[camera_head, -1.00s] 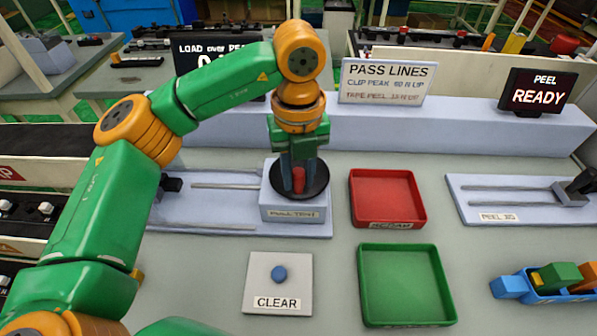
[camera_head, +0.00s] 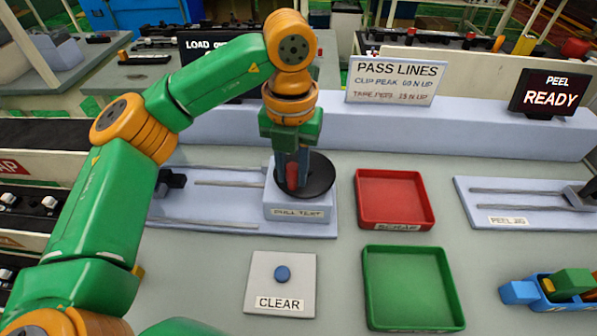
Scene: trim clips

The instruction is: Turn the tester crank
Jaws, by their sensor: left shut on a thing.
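The tester crank is a black disc (camera_head: 320,178) with a red handle, on the pale block labelled "PULL TEST" (camera_head: 298,212) left of centre. My left gripper (camera_head: 292,186) points straight down over the left part of the disc. Its fingers are shut on the red crank handle (camera_head: 292,178), which shows between them. The tester's rails (camera_head: 215,184) and a dark clamp (camera_head: 172,181) lie to the left of the block, partly behind my arm. My right gripper is not in view.
A red tray marked "SCRAP" (camera_head: 394,226) and a green tray (camera_head: 414,326) stand right of the tester. A "CLEAR" plate with a blue button (camera_head: 282,274) is in front. The peel rig (camera_head: 525,220) is at right. A display (camera_head: 200,45) is partly hidden behind my arm.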

